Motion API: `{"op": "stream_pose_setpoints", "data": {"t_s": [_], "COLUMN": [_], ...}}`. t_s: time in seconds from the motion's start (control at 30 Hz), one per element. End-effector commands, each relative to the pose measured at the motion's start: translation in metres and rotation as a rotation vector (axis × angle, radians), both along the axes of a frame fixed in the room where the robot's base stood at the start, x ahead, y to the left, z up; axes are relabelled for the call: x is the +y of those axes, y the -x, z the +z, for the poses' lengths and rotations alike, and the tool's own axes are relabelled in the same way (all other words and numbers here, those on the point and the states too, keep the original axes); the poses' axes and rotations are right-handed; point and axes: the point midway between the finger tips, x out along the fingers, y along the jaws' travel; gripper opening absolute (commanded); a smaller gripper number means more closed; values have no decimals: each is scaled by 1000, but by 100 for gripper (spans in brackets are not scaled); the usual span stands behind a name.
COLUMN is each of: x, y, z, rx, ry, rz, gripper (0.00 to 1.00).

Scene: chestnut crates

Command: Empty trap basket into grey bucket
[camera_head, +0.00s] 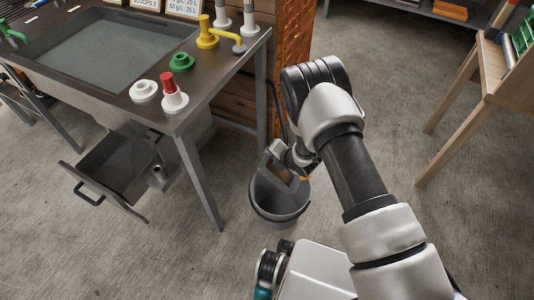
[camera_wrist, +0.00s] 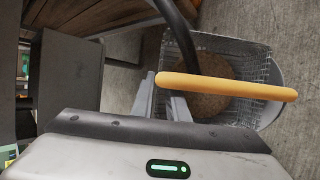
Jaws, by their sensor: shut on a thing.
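The grey bucket (camera_head: 278,212) stands on the floor to the right of the sink bench. The wire-mesh trap basket (camera_wrist: 255,60) shows in the wrist view, with a brown mass (camera_wrist: 205,95) inside it. Its orange handle bar (camera_wrist: 235,87) crosses the view. My gripper (camera_wrist: 168,98) is shut on the handle near its left end. In the head view my gripper (camera_head: 298,177) is at the bucket's mouth. My arm and gripper hide most of the basket there, so I cannot tell how deep it sits.
A dark sink bench (camera_head: 205,98) with coloured fittings stands at left, its metal leg (camera_head: 198,180) near the bucket. An open grey drawer or bin (camera_head: 108,172) sits low under it. A wooden stand (camera_head: 470,95) is at right. Concrete floor is clear between.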

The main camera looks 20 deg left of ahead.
Motion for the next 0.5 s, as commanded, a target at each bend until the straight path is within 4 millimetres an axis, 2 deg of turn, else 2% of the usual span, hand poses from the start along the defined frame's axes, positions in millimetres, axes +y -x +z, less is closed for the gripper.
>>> {"op": "stream_pose_setpoints", "data": {"t_s": [0.03, 0.5], "x": [-9, -57], "y": [0, 5], "z": [-1, 8], "rx": [0, -54], "ry": [-57, -690], "rz": [-8, -4], "gripper": [0, 0]}}
